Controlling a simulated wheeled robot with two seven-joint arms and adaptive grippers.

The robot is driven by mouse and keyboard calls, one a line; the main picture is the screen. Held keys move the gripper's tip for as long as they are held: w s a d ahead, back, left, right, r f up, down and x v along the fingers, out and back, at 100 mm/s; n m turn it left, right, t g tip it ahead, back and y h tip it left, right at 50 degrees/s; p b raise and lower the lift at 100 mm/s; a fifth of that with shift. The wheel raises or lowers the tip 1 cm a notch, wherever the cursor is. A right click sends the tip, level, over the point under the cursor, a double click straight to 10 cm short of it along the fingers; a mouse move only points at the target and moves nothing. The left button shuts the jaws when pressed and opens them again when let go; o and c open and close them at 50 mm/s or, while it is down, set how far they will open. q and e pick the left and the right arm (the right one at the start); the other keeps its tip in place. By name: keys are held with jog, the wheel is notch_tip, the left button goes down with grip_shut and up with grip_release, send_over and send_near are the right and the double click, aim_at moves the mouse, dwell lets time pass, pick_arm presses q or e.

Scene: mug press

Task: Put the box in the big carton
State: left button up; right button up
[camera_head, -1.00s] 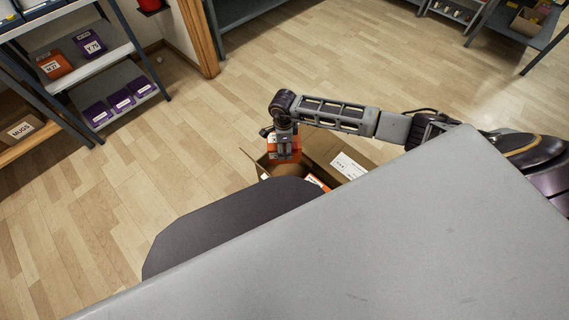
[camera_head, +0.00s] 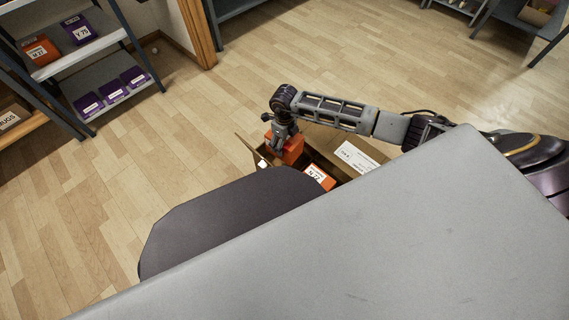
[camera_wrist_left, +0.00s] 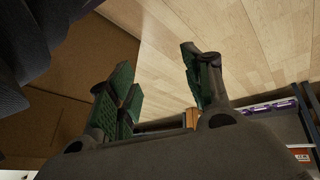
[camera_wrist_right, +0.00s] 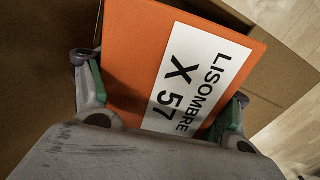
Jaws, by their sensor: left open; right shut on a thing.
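My right gripper (camera_head: 284,138) is shut on an orange box (camera_head: 291,151) over the opening of the big carton (camera_head: 325,140). In the right wrist view the held box (camera_wrist_right: 135,55) has a white label reading LISOMBRE X 57, with a finger on each side. Brown cardboard (camera_wrist_right: 35,100) surrounds it on several sides; whether the box touches the carton's bottom is hidden. Another orange box (camera_head: 319,177) lies inside the carton, partly hidden by a dark panel. My left gripper (camera_wrist_left: 158,64) is open and empty in its wrist view, outside the head view.
A grey surface (camera_head: 400,230) and a dark rounded panel (camera_head: 215,215) cover the foreground and hide the carton's near side. A shelf rack (camera_head: 95,85) with orange and purple boxes stands at the left. Open wooden floor (camera_head: 190,130) lies between it and the carton.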

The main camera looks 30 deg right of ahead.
pick_arm(q)
jog(key=shift+d+r+b, duration=0.1)
jog(key=shift+r+b, duration=0.45)
jog(key=shift+r, duration=0.05)
pick_arm(e)
jog(key=shift+w+f+m, duration=0.15)
jog(key=shift+f+m, duration=0.55)
jog(key=shift+f, duration=0.05)
jog(key=shift+f, duration=0.1)
notch_tip(320, 180, down, 5)
jog(key=shift+f+b, duration=0.2)
jog(key=shift+b, duration=0.95)
pick_arm(q)
jog(key=shift+n+t+h, duration=0.3)
jog(key=shift+t+h, duration=0.1)
jog(key=shift+t, duration=0.2)
jog(key=f, duration=0.2)
jog(key=d+f, duration=0.1)
jog(key=f, duration=0.1)
jog(key=shift+w+f, duration=0.15)
jog(key=shift+f, duration=0.2)
pick_arm(e)
jog(key=shift+f, duration=0.35)
jog(key=shift+f+b, duration=0.95)
jog(key=shift+f, duration=0.9)
pick_arm(q)
jog(key=shift+d+f, duration=0.1)
jog(key=shift+f, duration=0.75)
jog(key=shift+f, duration=0.15)
